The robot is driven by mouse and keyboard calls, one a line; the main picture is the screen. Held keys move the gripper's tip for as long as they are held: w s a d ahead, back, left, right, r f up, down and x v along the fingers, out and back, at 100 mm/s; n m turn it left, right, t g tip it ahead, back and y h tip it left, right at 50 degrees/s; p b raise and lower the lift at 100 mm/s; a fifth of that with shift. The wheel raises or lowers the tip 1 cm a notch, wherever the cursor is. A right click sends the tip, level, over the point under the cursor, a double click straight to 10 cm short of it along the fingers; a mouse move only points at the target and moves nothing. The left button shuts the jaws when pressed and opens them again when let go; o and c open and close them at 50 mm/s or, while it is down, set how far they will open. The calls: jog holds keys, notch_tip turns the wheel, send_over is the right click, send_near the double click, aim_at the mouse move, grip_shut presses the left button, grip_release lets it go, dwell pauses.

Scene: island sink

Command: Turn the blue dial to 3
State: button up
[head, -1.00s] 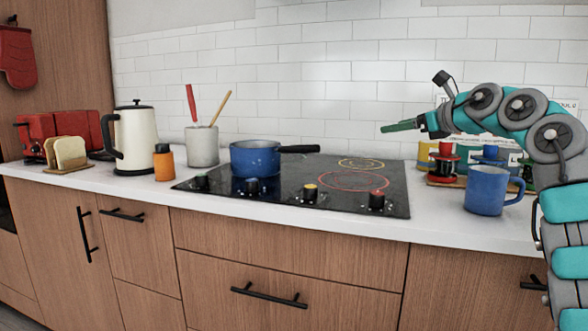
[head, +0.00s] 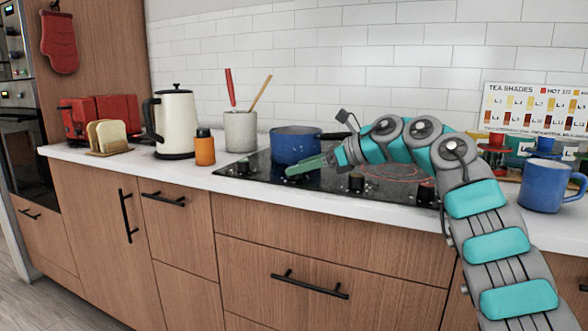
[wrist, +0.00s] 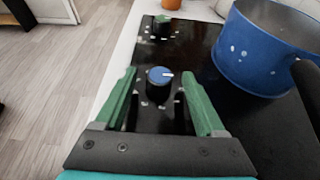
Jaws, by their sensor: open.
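The blue dial (wrist: 158,79) is a black knob with a blue top and a white pointer mark, on the cooktop's front strip. In the wrist view its pointer is toward the right. My gripper (wrist: 158,105) is open, with one green finger to each side of the dial in that view; I cannot tell whether they touch it. In the head view my gripper (head: 308,167) is over the front of the cooktop and hides the blue dial. A green-topped dial (wrist: 163,25) stands beyond it.
A blue pot (head: 294,145) stands on the cooktop (head: 330,182) close to my gripper; it also shows in the wrist view (wrist: 262,55). More dials (head: 356,181) lie to the right. An orange shaker (head: 205,148) and a kettle (head: 174,122) stand left.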

jog(key=shift+x, duration=1.15)
jog(key=shift+c, duration=0.4)
grip_shut()
